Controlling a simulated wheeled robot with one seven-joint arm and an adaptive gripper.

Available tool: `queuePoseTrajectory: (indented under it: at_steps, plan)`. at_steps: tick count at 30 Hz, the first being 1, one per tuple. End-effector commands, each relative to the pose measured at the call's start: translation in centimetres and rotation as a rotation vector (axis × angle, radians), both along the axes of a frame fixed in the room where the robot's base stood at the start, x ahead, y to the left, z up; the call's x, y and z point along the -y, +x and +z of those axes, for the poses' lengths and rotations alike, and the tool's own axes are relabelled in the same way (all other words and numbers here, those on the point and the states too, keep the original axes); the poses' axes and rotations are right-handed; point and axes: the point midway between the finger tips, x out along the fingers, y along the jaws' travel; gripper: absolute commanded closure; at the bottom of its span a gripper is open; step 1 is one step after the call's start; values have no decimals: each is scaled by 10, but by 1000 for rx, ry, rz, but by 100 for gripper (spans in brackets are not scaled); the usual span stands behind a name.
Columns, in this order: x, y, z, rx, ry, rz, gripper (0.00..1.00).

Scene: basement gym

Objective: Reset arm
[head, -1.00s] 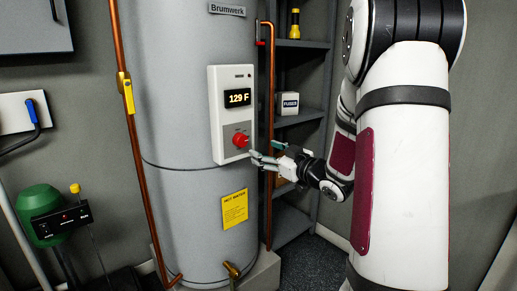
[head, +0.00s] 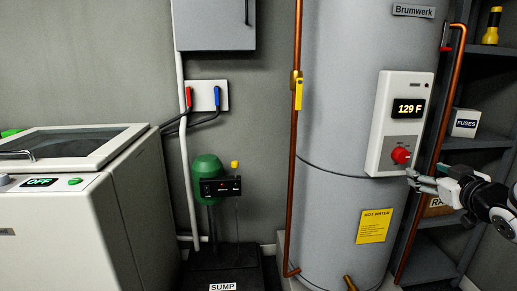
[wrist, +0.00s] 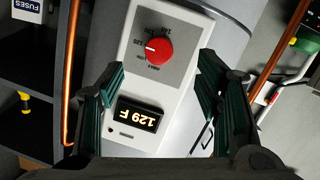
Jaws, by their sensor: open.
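My gripper (head: 414,181) is at the right of the head view, just right of and below the red dial on the water heater. In the wrist view my gripper (wrist: 157,88) is open, its two green-padded fingers wide apart with nothing between them. The red dial (head: 401,155) sits on the heater's white control panel (head: 385,130); the dial also shows in the wrist view (wrist: 158,50), beyond the fingers and apart from them. The panel's display (head: 409,109) reads 129 F. My arm enters from the right edge of the head view.
The grey tank (head: 345,120) stands close to my gripper. A copper pipe (head: 443,95) and a dark shelf (head: 478,144) with a fuses box (head: 465,123) are beside it. A white washer-like machine (head: 60,220) and a green sump pump (head: 207,172) stand to the left.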

Motion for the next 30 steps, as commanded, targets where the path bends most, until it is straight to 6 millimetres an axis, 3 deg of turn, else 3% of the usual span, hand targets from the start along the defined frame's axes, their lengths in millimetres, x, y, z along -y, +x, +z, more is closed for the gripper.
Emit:
queuePoseTrajectory:
  at_steps: [5, 11, 17, 24, 30]
  plan:
    - [-25, -16, 9, -174, -19, -132, 41]
    - [-60, -61, 7, -376, 18, -257, 41]
    - [-109, -128, -4, -596, 97, -330, 41]
    - [-179, -229, -24, -889, 210, -326, 41]
    - [-223, -301, -35, -1090, 268, -274, 41]
